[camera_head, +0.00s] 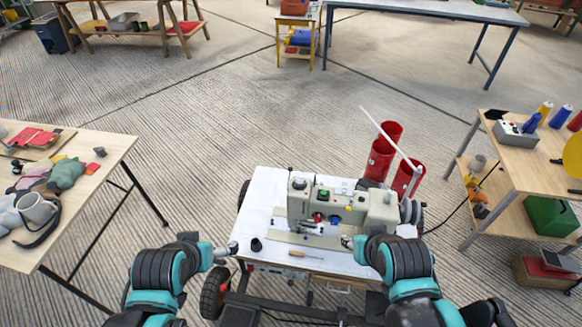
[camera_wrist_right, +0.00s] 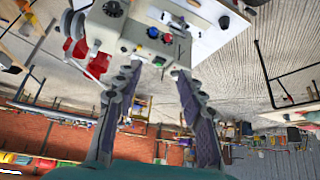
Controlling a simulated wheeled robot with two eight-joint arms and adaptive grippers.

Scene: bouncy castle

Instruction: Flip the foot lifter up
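A cream sewing machine (camera_head: 345,203) stands on a white-topped wheeled cart (camera_head: 262,190) in the head view. Its head also shows at the top of the right wrist view (camera_wrist_right: 130,25), with dark, blue and red knobs. I cannot make out the foot lifter for certain in either view. My right gripper (camera_head: 346,242) is close to the machine's front, right of the needle area. In the right wrist view its two fingers (camera_wrist_right: 156,75) are apart with nothing between them, pointing at the machine. My left gripper (camera_head: 231,248) is beside the cart's left edge, its finger opening too small to judge.
A screwdriver (camera_head: 304,254) and a small black cup (camera_head: 256,244) lie on the cart's front. Red cylinders (camera_head: 382,155) stand behind the machine. A cluttered wooden table (camera_head: 95,150) is at left, and a shelf table (camera_head: 520,165) at right. Open floor lies beyond the cart.

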